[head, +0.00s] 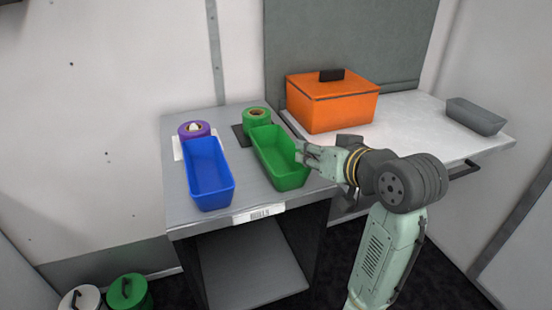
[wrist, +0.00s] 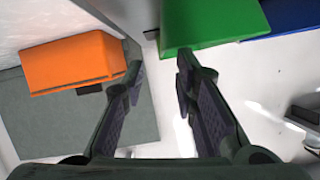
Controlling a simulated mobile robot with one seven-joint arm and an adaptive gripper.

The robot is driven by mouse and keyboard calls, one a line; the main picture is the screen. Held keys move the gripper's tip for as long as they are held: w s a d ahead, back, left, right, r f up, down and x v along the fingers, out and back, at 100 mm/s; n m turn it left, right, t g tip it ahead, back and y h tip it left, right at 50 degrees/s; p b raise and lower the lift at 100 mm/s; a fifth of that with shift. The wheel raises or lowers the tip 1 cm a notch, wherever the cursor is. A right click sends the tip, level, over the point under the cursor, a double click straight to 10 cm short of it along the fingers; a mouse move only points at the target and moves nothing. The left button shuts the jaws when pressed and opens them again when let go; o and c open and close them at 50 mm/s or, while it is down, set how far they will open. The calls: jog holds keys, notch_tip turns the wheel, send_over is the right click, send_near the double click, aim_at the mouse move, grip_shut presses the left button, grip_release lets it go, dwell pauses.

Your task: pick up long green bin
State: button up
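The long green bin (head: 278,158) stands on the grey table, open side up and empty. It also shows at the top of the wrist view (wrist: 212,22), just beyond my fingertips. My gripper (head: 303,155) is at the bin's right side wall in the head view. In the wrist view my gripper (wrist: 160,62) is open, its two fingers apart with nothing between them. I cannot tell whether a finger touches the bin.
A blue bin (head: 209,172) stands left of the green one. Behind them are a purple roll (head: 194,130) and a green roll (head: 257,117). An orange box (head: 332,105) and a grey tray (head: 475,117) stand on the white worktop (head: 420,112) at right.

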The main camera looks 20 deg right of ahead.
jog(key=shift+p+x, duration=0.55)
jog(key=shift+x, duration=2.45)
jog(key=shift+s+a+f, duration=0.1)
jog(key=shift+f, duration=0.05)
jog(key=shift+c, duration=0.6)
grip_shut()
